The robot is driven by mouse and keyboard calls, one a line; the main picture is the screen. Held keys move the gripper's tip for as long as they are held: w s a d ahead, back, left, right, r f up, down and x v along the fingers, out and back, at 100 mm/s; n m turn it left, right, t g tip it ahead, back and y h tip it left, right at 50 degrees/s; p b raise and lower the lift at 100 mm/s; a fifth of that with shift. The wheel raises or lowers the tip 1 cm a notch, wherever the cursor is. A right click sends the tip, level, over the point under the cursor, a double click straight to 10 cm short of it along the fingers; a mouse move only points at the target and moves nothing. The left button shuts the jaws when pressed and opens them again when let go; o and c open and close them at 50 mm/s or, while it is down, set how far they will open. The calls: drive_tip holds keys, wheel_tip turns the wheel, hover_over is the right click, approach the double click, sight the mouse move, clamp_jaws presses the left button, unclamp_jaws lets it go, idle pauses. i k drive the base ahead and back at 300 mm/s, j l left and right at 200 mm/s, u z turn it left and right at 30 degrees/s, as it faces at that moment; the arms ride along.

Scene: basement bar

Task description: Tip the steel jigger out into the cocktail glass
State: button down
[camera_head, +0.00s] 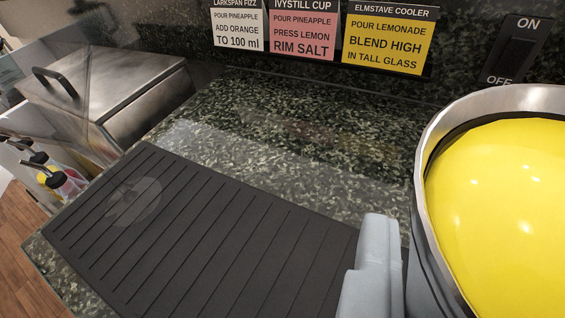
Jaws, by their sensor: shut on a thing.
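The steel jigger (432,150) is large and close at the right edge, with a bright rim. Yellow liquid fills it to a little below the rim, and its right side is cut off by the frame. One pale grey finger of my gripper (372,268) presses against its left side. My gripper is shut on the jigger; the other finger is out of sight. I cannot make out a cocktail glass in this view.
A black ribbed mat (200,235) with a pale round mark lies on the dark speckled counter (290,125). A steel lidded box (110,95) stands at the back left. Recipe cards (388,38) and an ON/OFF switch (513,50) are on the back wall.

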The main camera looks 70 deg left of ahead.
sight(45, 93)
drive_tip(key=k+j, duration=0.6)
drive_tip(key=k, duration=0.2)
drive_tip(key=i+j, duration=0.35)
drive_tip(key=j, duration=0.15)
